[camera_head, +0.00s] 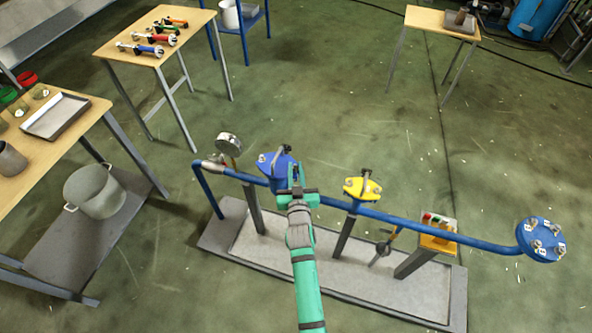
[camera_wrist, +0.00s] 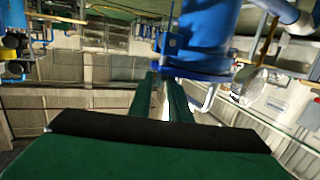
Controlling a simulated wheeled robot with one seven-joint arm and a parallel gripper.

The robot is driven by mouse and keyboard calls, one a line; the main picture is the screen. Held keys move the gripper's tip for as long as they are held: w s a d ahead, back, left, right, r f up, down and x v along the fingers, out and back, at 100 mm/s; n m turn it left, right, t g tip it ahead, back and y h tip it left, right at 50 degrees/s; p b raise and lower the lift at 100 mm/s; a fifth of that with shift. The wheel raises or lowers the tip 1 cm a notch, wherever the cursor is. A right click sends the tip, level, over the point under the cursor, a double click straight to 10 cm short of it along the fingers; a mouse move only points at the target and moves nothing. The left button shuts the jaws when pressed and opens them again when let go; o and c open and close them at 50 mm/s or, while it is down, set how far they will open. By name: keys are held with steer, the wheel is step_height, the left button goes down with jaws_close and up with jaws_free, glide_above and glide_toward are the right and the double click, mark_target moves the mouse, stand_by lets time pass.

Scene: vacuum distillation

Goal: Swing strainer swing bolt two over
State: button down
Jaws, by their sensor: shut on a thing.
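The blue strainer (camera_head: 276,168) sits on the blue pipe of the floor stand, left of a yellow-topped unit. A dark swing bolt shows on its top, in the head view. My gripper (camera_head: 296,180) is at the strainer's right side. In the wrist view the blue strainer body (camera_wrist: 205,38) fills the top centre, and my gripper's green fingers (camera_wrist: 168,84) reach its flange edge. The fingers are shut on what appears to be a swing bolt at that edge. The bolt is mostly hidden by the fingers, so its tilt cannot be told.
The blue pipe (camera_head: 440,233) runs right to a blue flange (camera_head: 541,239). The yellow-topped unit (camera_head: 362,188) and a gauge (camera_head: 229,144) stand close on either side. Tables with tools (camera_head: 125,47) and a tray are at left. Open floor lies behind the stand.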

steer(key=c, duration=1.9)
jaws_free()
steer(key=shift+s, duration=0.1)
steer(key=shift+s+d+r, duration=0.1)
steer(key=shift+s+d, duration=0.05)
steer(key=shift+s, duration=0.3)
steer(key=s+r, duration=0.1)
steer(key=s, duration=0.8)
steer(key=shift+s+d, duration=0.2)
steer(key=shift+s, duration=0.1)
